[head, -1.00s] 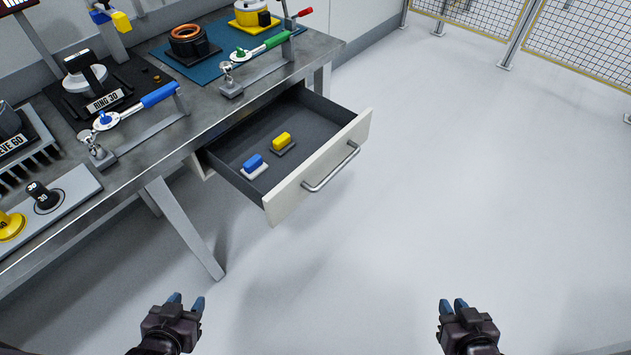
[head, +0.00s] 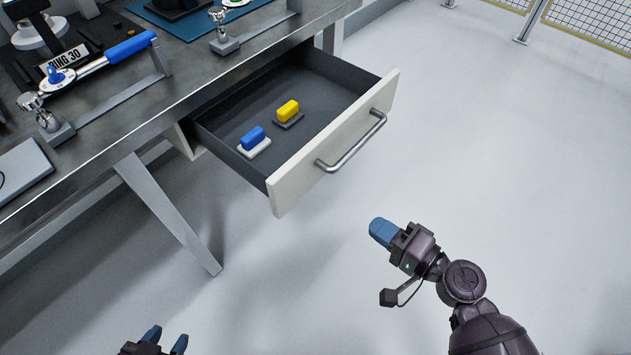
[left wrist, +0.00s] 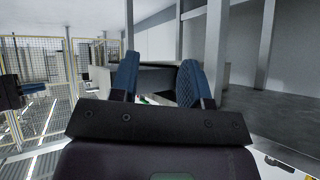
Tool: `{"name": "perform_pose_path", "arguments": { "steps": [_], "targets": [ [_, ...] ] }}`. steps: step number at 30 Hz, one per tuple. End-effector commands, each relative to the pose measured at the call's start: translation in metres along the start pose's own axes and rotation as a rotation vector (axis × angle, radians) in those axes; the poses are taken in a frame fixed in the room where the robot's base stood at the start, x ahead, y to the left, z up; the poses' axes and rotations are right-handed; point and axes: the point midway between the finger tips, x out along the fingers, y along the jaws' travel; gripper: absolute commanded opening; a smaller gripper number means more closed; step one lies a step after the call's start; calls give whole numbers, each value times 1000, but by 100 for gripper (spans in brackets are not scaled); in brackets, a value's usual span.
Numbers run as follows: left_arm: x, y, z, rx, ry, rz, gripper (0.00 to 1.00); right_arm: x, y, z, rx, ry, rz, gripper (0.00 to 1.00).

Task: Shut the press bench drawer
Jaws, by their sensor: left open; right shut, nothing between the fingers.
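The press bench drawer (head: 335,147) stands pulled out from under the bench, its pale front and metal handle (head: 352,143) facing right. Inside it lie a blue block (head: 252,138) on a white base and a yellow block (head: 288,111) on a dark base. My right gripper (head: 382,232) is shut and empty, to the lower right of the drawer front and apart from it. My left gripper (head: 166,338) is open and empty at the bottom edge, well away from the drawer. Its spread fingers also show in the left wrist view (left wrist: 158,85).
A slanted bench leg (head: 165,210) stands left of the drawer. The floor (head: 500,150) right of the drawer is clear. Mesh fencing (head: 590,25) stands far back.

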Motion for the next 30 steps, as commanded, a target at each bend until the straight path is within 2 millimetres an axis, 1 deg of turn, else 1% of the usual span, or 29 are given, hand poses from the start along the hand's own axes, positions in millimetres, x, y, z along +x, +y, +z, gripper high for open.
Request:
{"name": "perform_pose_path", "arguments": {
  "steps": [1,5,11,14,24,30],
  "targets": [
    [3,2,5,3,-9,4,43,6,5,0,37,-14,-22,0],
    [6,2,2,7,-1,7,43,14,-2,-3,84,-33,-69,0],
    [4,2,-5,8,14,6,43,27,-8,-4,92,-37,-85,0],
    [4,2,-5,6,14,5,43,41,-10,-4,89,-37,-85,0],
    [4,2,5,1,-9,7,43,101,-15,-2,90,-36,-84,0],
    [3,2,6,1,-11,8,43,132,-17,-1,91,-36,-83,0]
  ]
}}
